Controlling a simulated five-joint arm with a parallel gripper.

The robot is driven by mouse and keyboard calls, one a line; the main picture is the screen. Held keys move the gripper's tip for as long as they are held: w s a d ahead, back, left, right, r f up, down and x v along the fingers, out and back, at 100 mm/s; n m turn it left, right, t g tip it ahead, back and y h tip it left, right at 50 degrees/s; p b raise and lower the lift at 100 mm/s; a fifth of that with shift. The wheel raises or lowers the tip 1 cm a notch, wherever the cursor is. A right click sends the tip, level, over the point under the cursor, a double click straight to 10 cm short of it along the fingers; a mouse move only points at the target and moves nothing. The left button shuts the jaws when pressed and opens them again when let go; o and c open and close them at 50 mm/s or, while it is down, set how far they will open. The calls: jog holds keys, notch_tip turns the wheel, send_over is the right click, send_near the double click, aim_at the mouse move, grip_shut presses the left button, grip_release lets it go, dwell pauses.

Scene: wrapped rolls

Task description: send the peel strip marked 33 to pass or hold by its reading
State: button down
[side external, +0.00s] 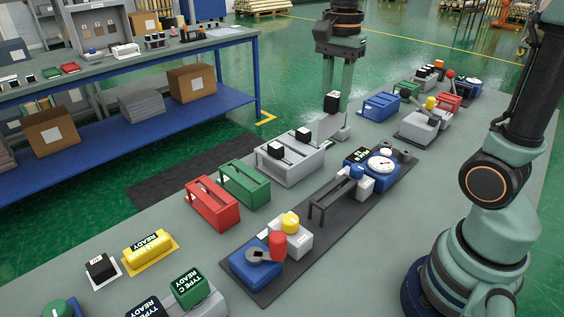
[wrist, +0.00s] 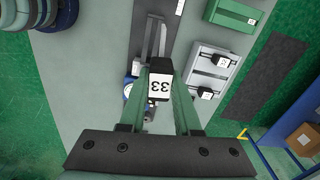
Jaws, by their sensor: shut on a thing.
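My gripper (side external: 338,88) is shut on the peel strip, whose black block (wrist: 160,68) carries a white label reading 33 in the wrist view. In the side view the black block (side external: 331,102) sits between my fingertips, above the table behind the rack. A thin grey plate below it may be part of the strip; I cannot tell. The grey rack (side external: 288,170) holds two other black-topped strips (side external: 276,149). A green holder (side external: 245,185) and a red holder (side external: 212,205) stand in front of it. The blue tester with a white dial (side external: 382,163) is to the right; its reading is illegible.
A yellow READY block (side external: 148,252) is at the front left. Blue, grey and red fixtures stand at the far right.

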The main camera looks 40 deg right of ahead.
jog(key=w+a+f+n, duration=0.4)
jog(key=w+a+n, duration=0.4)
jog(key=w+a, duration=0.1)
jog(key=w+a+f+n, duration=0.4)
jog(key=w+a+n, duration=0.4)
jog(key=a, duration=0.3)
jog(key=shift+w+a+f+n, duration=0.2)
jog(key=shift+w+a+n, duration=0.1)
jog(key=shift+w, duration=0.1)
jog(key=shift+f, duration=0.15)
jog(key=shift+f, duration=2.4)
jog(key=shift+f, duration=3.25)
